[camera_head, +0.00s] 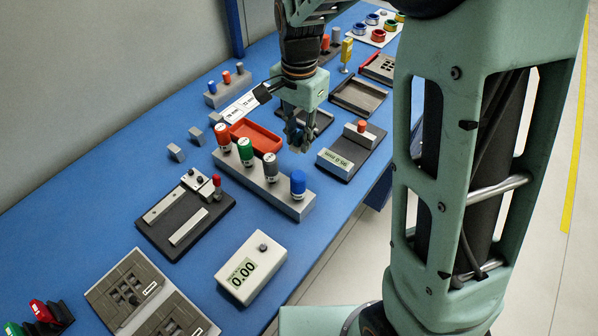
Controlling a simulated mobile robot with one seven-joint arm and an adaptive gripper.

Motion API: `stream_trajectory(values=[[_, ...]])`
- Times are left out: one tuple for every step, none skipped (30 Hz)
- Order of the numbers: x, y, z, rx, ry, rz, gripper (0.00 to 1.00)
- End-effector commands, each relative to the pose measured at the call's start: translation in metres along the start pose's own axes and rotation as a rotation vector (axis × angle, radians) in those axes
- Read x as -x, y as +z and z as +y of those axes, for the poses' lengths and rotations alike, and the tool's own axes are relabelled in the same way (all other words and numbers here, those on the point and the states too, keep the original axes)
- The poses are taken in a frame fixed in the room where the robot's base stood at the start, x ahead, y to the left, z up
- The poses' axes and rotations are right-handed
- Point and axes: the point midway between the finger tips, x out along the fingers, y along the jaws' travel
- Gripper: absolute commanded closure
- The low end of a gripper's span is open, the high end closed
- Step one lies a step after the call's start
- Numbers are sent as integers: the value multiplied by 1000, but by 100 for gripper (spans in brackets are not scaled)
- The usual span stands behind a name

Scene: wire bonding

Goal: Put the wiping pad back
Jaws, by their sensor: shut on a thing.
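My gripper (298,142) points down over the blue bench, right of the open red tray. The held thing appears above the bench, in front of a dark tray. I see no other wiping pad in view.
The red tray (262,133) looks empty. A grey rack (265,188) with several coloured-capped bottles stands just in front of it. A device with a display and an orange knob (350,152) sits right of my gripper. A white meter (251,266) reads 0.00.

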Motion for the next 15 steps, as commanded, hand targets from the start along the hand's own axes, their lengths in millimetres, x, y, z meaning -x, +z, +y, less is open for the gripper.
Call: stream_trajectory(values=[[-10,1,1,-4,5,-3,100],[-16,2,1,-5,6,-4,100],[-24,2,1,-6,5,-4,100],[-30,2,1,-6,6,-4,100],[-36,1,1,-5,5,-4,100],[-42,2,1,-5,5,-4,100],[-46,1,1,-5,4,-3,100],[-49,1,1,-5,4,-3,100],[-53,1,0,-5,3,-3,100],[-55,1,0,-5,2,-2,100],[-56,1,0,-5,2,-2,100],[-59,1,0,-4,2,-2,100],[-61,1,0,-4,2,-2,100],[-65,1,1,-4,3,-3,100],[-70,1,1,-4,4,-3,100]])
